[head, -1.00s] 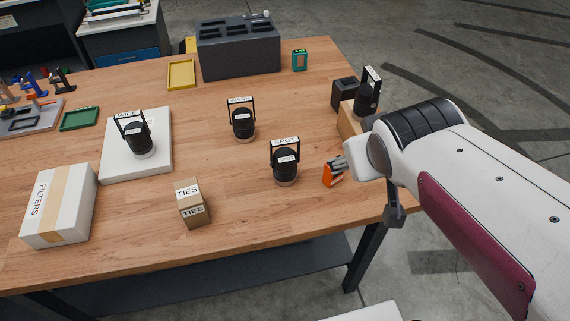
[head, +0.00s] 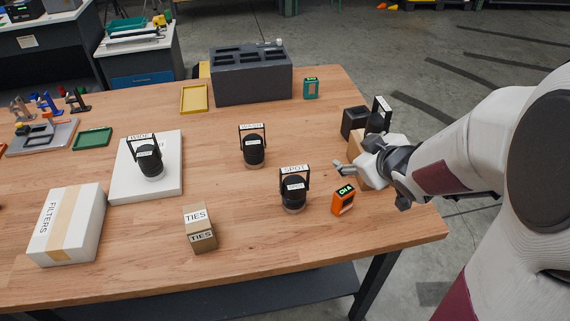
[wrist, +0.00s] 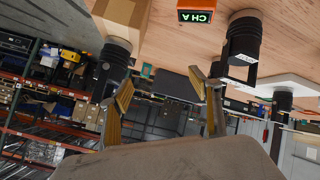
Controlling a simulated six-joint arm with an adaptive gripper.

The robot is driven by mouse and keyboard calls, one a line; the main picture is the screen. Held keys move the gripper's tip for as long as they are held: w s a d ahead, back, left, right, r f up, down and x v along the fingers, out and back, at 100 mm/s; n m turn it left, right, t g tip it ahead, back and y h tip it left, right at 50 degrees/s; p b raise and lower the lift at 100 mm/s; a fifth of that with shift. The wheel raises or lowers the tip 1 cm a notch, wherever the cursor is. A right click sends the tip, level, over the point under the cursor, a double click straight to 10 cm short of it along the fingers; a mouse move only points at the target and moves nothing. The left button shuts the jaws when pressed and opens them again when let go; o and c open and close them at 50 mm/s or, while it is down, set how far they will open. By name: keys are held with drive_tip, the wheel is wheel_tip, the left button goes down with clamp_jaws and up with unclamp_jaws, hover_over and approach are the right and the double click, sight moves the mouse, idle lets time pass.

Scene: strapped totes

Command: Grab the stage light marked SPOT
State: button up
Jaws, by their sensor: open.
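The stage light marked SPOT (head: 293,190) is a black cylinder with an upright handle, standing on the wooden table right of centre in the head view. It appears to be the dark light hanging inverted at upper right in the tilted wrist view (wrist: 243,42). My gripper (head: 348,168) is open and empty, to the right of the SPOT light and apart from it. In the wrist view its two fingers (wrist: 165,92) are spread, with nothing between them. Similar lights marked WASH (head: 253,146) and WIDE (head: 149,160) stand farther left.
An orange CH A box (head: 343,199) stands right of the SPOT light. Another light (head: 378,115) sits on a wooden block (head: 358,146) near my gripper. A TIES carton (head: 200,228) and FILTERS box (head: 66,224) lie left.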

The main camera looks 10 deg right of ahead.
sight(305, 187)
drive_tip(key=s+a+f+n+y, duration=0.1)
drive_tip(key=a+f+y, duration=0.1)
drive_tip(key=y, duration=0.1)
drive_tip(key=a+f+n+y, duration=0.1)
drive_tip(key=a+f+y, duration=0.2)
drive_tip(key=s+a+f+n+y, duration=0.1)
drive_tip(key=a+f+y, duration=0.2)
drive_tip(key=shift+s+a+f+y, duration=0.1)
drive_tip(key=shift+s+a+y, duration=0.15)
drive_tip(key=shift+s+y, duration=0.1)
drive_tip(key=shift+s+a+y, duration=0.4)
drive_tip(key=shift+s+y, duration=0.05)
drive_tip(key=shift+w, duration=0.1)
drive_tip(key=shift+x, duration=1.2)
drive_tip(key=shift+w+a+f, duration=0.1)
drive_tip(key=shift+w+d+x, duration=0.1)
drive_tip(key=shift+x, duration=1.15)
drive_tip(key=shift+w+d+x, duration=0.1)
drive_tip(key=shift+d+x, duration=0.05)
drive_tip(key=shift+x, duration=1.1)
